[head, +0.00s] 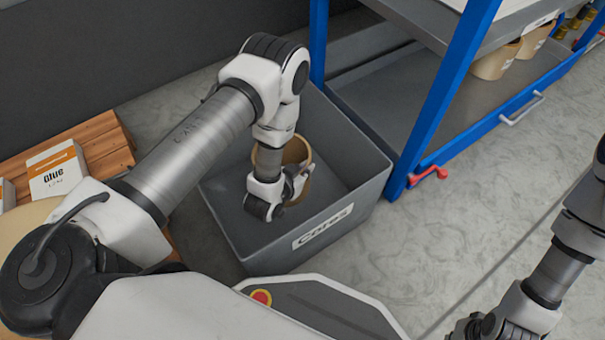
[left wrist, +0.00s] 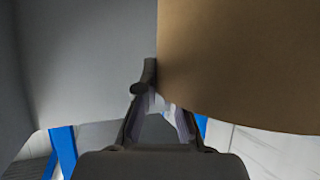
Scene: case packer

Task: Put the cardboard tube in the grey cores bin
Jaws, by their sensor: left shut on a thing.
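The cardboard tube (head: 300,150) is a short, wide tan ring, partly hidden behind my left wrist in the head view. In the left wrist view the tube (left wrist: 240,60) fills the upper right as a brown curved wall. My left gripper (head: 298,182) is shut on the tube's wall, and its fingers (left wrist: 160,98) show at the tube's edge. The grey cores bin (head: 270,258), labelled "Cores", stands on the floor. The tube appears within the bin's outline; its height above the bin floor is unclear. My right gripper is out of view.
A blue-framed rack (head: 445,95) with grey shelves stands close to the bin's right, with more tan rings (head: 497,62) on it. A wooden pallet (head: 100,145) with a "Glue" box (head: 56,172) is at left.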

